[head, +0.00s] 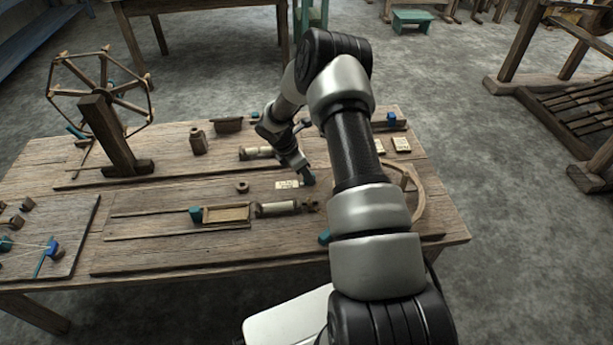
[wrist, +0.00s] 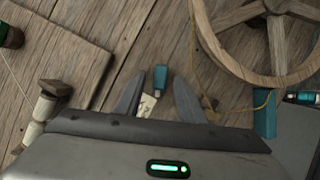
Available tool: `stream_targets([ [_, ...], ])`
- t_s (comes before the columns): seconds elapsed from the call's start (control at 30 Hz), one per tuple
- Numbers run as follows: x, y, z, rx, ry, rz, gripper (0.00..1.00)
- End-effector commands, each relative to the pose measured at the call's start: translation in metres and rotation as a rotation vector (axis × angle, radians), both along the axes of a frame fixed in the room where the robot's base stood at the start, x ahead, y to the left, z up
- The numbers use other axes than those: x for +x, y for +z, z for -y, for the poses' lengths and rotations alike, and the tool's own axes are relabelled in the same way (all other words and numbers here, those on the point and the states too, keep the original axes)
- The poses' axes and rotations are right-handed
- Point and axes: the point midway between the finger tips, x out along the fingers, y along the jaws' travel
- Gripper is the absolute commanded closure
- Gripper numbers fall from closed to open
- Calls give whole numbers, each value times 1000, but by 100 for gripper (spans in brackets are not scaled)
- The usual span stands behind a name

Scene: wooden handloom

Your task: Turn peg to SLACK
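My gripper (wrist: 157,76) points down over the table in the wrist view, its two dark fingers apart. Between the fingertips shows a small teal peg-like piece (wrist: 160,77); I cannot tell whether the fingers touch it. A pale label card (wrist: 147,105) lies beside it, partly hidden by the gripper; its lettering is unreadable here. In the head view my gripper (head: 307,178) is low over the table, just right of the pale card (head: 289,184). The fingers and the teal piece are too small there to tell apart.
A wooden wheel (wrist: 279,74) stands right of the gripper, with a loose cord and a teal block (wrist: 265,117) nearby. Spools (head: 277,208), a small frame (head: 226,213) and a threaded board (head: 62,228) lie on the table (head: 150,190). A spoked winder (head: 103,124) stands at left.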

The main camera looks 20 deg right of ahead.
Motion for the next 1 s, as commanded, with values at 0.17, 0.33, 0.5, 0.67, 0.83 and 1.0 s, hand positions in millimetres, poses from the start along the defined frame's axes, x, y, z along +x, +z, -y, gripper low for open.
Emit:
stream_targets([
  [0.17,0,-7,3,0,-1,0,64],
  [0.33,0,-7,3,0,-1,0,64],
  [0.5,0,-7,3,0,-1,0,84],
  [0.67,0,-6,3,0,0,0,100],
  [0.83,1,-7,3,0,-13,1,100],
  [1.0,2,-7,3,-2,-70,1,100],
])
